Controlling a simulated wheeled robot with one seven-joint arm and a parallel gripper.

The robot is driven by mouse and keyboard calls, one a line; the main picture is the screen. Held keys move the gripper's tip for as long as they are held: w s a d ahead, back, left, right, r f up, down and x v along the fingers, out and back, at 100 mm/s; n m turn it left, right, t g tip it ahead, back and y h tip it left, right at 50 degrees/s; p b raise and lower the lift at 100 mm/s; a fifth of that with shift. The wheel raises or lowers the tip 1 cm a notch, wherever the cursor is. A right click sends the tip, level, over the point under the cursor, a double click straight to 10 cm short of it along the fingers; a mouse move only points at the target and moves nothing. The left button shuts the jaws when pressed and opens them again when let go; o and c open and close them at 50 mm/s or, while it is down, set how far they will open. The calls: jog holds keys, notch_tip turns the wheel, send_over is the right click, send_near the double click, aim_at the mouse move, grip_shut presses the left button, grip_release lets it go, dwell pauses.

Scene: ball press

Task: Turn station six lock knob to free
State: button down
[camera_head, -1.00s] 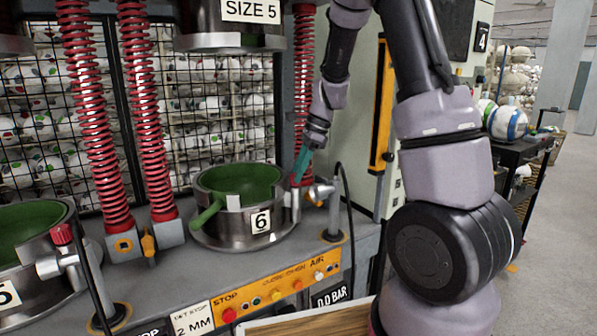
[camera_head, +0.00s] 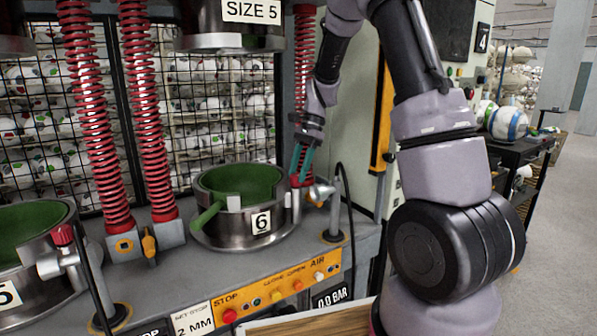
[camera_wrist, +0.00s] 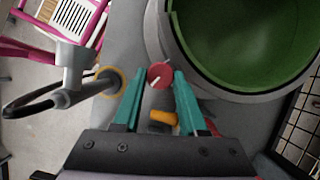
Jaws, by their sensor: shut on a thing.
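The station six mould (camera_head: 262,240) is a metal ring with a green inside, a green handle at its front left and a "6" label. My gripper (camera_head: 301,172) points down at its right side. In the wrist view, a round red knob (camera_wrist: 160,75) with a white mark sits between the teal fingertips of my gripper (camera_wrist: 159,80). My gripper is shut on this knob, one finger on each side. The mould's green inside (camera_wrist: 235,40) shows at the upper right there. I cannot read any lock or free marking by the knob.
A metal fitting (camera_head: 320,193) and a black hose (camera_head: 347,195) stand just right of my gripper. Red springs (camera_head: 145,115) rise left of the mould. The upper mould marked SIZE 5 (camera_head: 252,10) hangs above. A button panel (camera_head: 275,295) runs along the front.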

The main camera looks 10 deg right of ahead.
jog(key=shift+c, duration=2.2)
grip_release()
